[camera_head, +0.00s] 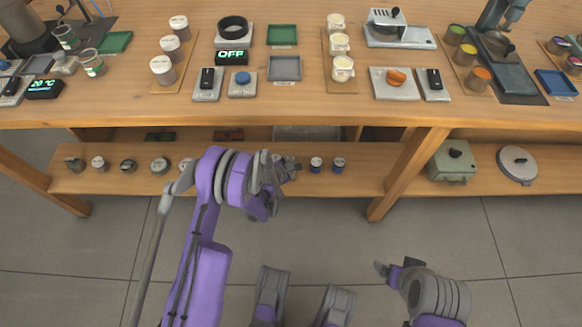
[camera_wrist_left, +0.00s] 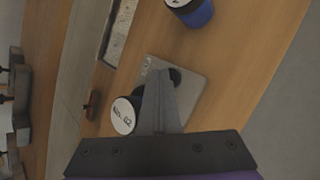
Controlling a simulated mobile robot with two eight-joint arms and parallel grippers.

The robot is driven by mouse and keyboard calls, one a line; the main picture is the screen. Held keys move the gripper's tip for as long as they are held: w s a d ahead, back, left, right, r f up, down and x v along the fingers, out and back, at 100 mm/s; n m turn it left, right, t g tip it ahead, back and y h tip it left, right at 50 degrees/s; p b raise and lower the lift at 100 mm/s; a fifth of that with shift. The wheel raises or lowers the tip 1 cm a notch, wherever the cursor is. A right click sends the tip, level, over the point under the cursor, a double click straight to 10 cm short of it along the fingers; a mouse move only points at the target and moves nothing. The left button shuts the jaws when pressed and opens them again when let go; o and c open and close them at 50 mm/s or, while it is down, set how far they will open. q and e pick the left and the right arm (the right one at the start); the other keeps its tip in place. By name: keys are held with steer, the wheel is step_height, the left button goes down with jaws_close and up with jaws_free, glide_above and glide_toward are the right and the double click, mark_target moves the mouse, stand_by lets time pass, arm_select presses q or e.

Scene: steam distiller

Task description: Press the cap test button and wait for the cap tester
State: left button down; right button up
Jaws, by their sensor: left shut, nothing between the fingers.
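My left gripper (camera_head: 284,172) is over the lower shelf, shut and empty. In the left wrist view its closed fingers (camera_wrist_left: 155,85) point at a grey plate (camera_wrist_left: 190,85) with a dark round part (camera_wrist_left: 174,77), mostly hidden behind them. I cannot tell whether they touch it, or whether it is the cap test button; its marking is unreadable. A dark jar with a white numbered lid (camera_wrist_left: 123,116) is beside the fingers. A blue button (camera_head: 242,78) is on a grey plate on the tabletop. My right gripper (camera_head: 385,270) is low at right, jaws unclear.
Blue jars (camera_head: 338,165) stand on the lower shelf right of the left gripper; one shows in the wrist view (camera_wrist_left: 190,12). Several small jars line the shelf's left. The tabletop edge (camera_head: 300,114) overhangs the shelf. A green-grey box (camera_head: 452,163) and round lid (camera_head: 518,164) are farther right.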

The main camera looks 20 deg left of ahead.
arm_select(q)
steer(key=shift+r, duration=0.15)
steer(key=shift+r+p, duration=0.35)
steer(key=shift+r, duration=0.4)
steer(key=shift+r, duration=0.1)
steer(key=shift+r+p, duration=1.15)
steer(key=shift+r, duration=1.25)
